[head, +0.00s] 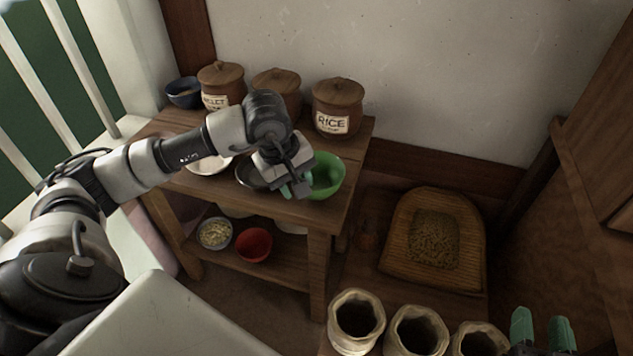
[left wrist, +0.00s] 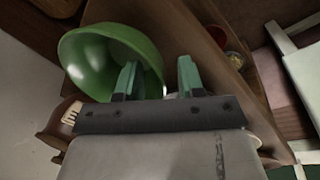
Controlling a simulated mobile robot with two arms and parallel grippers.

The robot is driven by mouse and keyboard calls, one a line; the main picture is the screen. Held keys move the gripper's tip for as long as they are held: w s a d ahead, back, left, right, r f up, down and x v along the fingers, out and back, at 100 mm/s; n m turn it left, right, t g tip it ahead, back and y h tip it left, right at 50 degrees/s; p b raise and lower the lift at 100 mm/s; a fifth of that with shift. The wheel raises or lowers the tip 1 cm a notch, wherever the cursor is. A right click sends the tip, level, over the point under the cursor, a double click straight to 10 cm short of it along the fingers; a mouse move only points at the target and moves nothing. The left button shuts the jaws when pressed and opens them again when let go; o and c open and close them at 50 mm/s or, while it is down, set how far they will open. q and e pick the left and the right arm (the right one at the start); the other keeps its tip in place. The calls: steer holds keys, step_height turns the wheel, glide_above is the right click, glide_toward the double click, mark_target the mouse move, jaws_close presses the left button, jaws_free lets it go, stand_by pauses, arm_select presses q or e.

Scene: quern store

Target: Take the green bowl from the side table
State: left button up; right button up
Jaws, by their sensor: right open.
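The green bowl (head: 327,178) stands on the side table (head: 345,195) near its front right corner. My left gripper (head: 295,189) is at the bowl's left side in the head view. In the left wrist view my left gripper (left wrist: 160,75) is open, with a gap between its teal fingers. One finger overlaps the green bowl (left wrist: 95,60), and the bowl's near rim shows between the fingers; I cannot tell whether they touch it. My right gripper (head: 541,330) is open and empty at the bottom right of the head view.
Several lidded jars, one a rice jar (head: 338,106), line the table's back. A dark bowl (head: 250,174) sits close left of my left gripper. A red bowl (head: 253,244) is on the lower shelf. Open sacks (head: 357,318) and a winnowing basket (head: 470,215) lie right.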

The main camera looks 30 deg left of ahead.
arm_select(q)
jaws_close()
stand_by(0.4)
